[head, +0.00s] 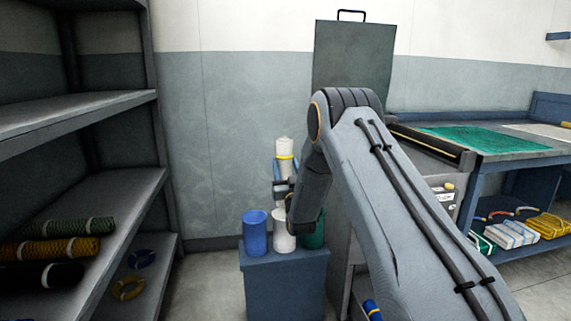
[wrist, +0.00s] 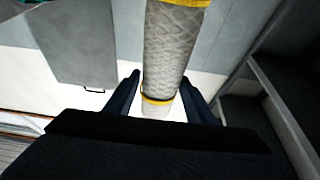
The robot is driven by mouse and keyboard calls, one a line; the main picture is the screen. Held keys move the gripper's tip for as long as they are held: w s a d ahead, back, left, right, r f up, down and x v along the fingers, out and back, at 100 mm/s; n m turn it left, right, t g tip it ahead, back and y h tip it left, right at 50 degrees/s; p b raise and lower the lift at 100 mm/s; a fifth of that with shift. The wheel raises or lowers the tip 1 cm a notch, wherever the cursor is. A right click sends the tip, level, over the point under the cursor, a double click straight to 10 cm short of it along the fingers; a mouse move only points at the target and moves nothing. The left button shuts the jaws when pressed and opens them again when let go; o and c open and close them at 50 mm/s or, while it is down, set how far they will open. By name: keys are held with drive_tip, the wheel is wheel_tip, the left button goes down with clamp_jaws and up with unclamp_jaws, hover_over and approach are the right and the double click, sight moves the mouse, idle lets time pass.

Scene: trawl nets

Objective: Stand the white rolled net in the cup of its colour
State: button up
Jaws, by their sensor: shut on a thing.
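The white rolled net (head: 285,147) stands upright in the head view, with a yellow band near its top. My gripper (head: 285,175) is shut on it, with a finger on either side. In the wrist view the net (wrist: 173,50) runs between the two fingers of my gripper (wrist: 159,80), with yellow bands showing. The white cup (head: 283,236) is directly below the net in the head view. My wrist partly covers the space between them, so I cannot tell whether the net's lower end is inside the cup.
A blue cup (head: 255,234) is left of the white cup, and a green cup (head: 316,236) is right, partly behind my arm. All stand on a blue stand (head: 284,280). Shelves (head: 75,200) with rolled nets are at left. A workbench (head: 500,150) is at right.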

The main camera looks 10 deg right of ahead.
drive_tip(key=shift+f+b, duration=3)
drive_tip(key=shift+f, duration=3.05)
drive_tip(key=o, duration=1.5)
drive_tip(key=shift+o, duration=0.2)
drive_tip(key=shift+f, duration=0.2)
drive_tip(key=p+v, duration=0.1)
drive_tip(key=v, duration=0.6)
drive_tip(key=shift+s, duration=0.35)
drive_tip(key=shift+a, duration=0.15)
